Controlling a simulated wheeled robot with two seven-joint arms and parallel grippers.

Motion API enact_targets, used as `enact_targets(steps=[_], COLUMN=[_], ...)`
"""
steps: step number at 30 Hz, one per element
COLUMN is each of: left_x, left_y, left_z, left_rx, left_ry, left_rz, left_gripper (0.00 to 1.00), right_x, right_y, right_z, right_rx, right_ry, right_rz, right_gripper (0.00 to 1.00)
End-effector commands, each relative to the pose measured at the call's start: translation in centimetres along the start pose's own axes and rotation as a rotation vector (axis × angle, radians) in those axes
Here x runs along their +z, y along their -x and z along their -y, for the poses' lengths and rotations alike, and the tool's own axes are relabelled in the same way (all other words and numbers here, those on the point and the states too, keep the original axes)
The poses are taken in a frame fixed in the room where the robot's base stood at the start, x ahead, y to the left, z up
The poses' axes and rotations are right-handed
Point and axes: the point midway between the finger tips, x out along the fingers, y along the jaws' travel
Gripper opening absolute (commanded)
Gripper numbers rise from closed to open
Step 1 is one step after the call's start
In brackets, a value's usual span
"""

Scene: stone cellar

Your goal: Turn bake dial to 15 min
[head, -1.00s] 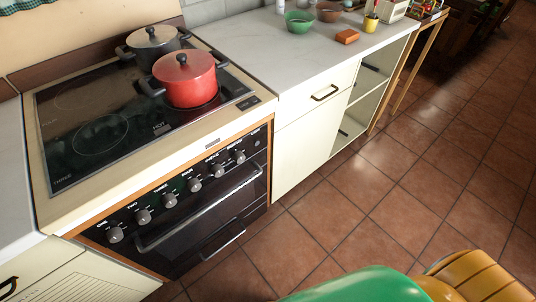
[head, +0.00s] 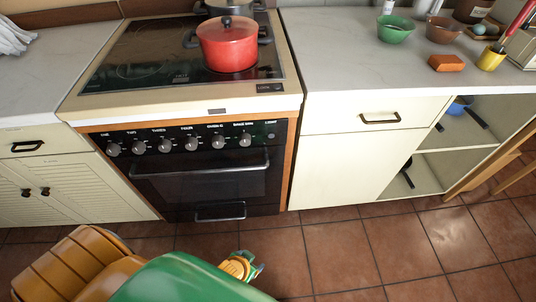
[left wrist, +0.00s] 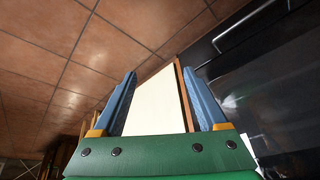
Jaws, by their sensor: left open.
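The bake dial (head: 246,140) is the rightmost of a row of grey knobs on the oven's black front panel, under a label that seems to read "BAKE MIN". Its pointer setting is too small to read. My left gripper (head: 243,268) is low over the floor in front of the oven, well below and apart from the dial, partly hidden by my green arm. In the left wrist view, its two blue fingers (left wrist: 160,74) are apart with nothing between them. Beyond them are the white cabinet and the dark oven front. My right gripper is not in view.
The oven door handle (head: 200,170) sticks out below the knobs. A red pot (head: 227,45) and a dark pot stand on the hob. The cabinet drawer handle (head: 380,118) is right of the oven. The tiled floor (head: 335,250) ahead is clear.

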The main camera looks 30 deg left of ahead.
Motion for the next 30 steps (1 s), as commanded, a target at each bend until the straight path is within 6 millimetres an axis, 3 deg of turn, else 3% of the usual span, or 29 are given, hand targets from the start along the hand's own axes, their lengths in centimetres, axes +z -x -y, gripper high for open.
enact_targets(steps=[1,3,8,11,15,19,21,23,26,30], left_x=[-1.6,-4.7,-12.3,-17.1,-22.6,-24.0,-23.6,-23.3,-23.9,-26.1], left_y=[-1.6,-2.4,-2.7,-1.6,2.6,9.0,12.1,14.0,15.2,14.4], left_z=[0.0,0.3,1.7,3.4,7.2,11.5,13.2,14.1,15.1,16.8], left_rx=[-0.008,-0.026,-0.087,-0.143,-0.251,-0.361,-0.403,-0.424,-0.437,-0.437], left_ry=[0.011,0.027,0.088,0.147,0.285,0.459,0.538,0.579,0.600,0.597], left_rz=[-0.050,-0.125,-0.329,-0.481,-0.744,-0.991,-1.085,-1.132,-1.161,-1.160], left_gripper=[0.76,0.76,0.76,0.76,0.76,0.76,0.76,0.76,0.76,0.76], right_x=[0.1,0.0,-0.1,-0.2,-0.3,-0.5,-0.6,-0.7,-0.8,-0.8], right_y=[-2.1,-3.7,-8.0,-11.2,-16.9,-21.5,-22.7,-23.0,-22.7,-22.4], right_z=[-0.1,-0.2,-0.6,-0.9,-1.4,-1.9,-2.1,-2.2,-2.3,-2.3], right_rx=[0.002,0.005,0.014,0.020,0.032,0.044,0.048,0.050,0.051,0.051], right_ry=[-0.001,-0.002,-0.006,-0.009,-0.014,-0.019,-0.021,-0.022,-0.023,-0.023], right_rz=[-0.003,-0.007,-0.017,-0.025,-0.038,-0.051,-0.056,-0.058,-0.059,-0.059], right_gripper=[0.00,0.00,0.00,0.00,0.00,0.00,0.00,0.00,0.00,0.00])
